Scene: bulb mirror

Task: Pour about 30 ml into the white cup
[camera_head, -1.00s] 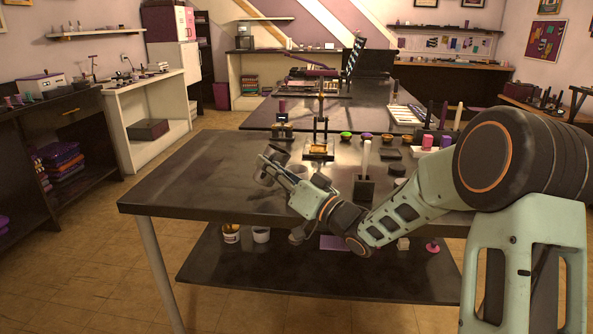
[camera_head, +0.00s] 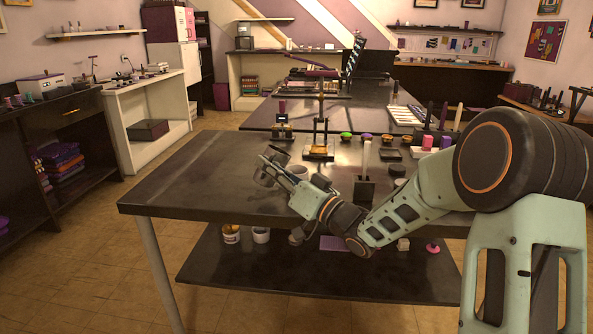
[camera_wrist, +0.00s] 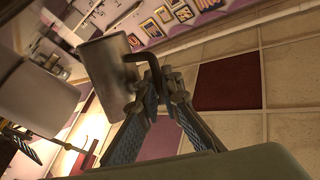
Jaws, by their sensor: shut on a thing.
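My gripper (camera_head: 279,168) is shut on the handle of a grey metal vessel. The vessel (camera_wrist: 108,75) shows in the wrist view, with its dark bent handle between my two fingers (camera_wrist: 158,90). In the head view the vessel (camera_head: 266,178) is held over the left-middle part of the table and looks tilted. What is inside it is hidden. A pale cup (camera_head: 299,171), seemingly the white cup, shows just right of the vessel, partly hidden by my gripper. A large pale rounded thing (camera_wrist: 38,95) fills the left of the wrist view, perhaps this cup. No liquid stream is visible.
The dark table (camera_head: 185,190) is bare at its left. A stand with a gold base (camera_head: 318,151), a black block with a white upright (camera_head: 364,188) and small coloured bowls (camera_head: 346,136) stand right of my gripper. Containers (camera_head: 261,235) are on the lower shelf.

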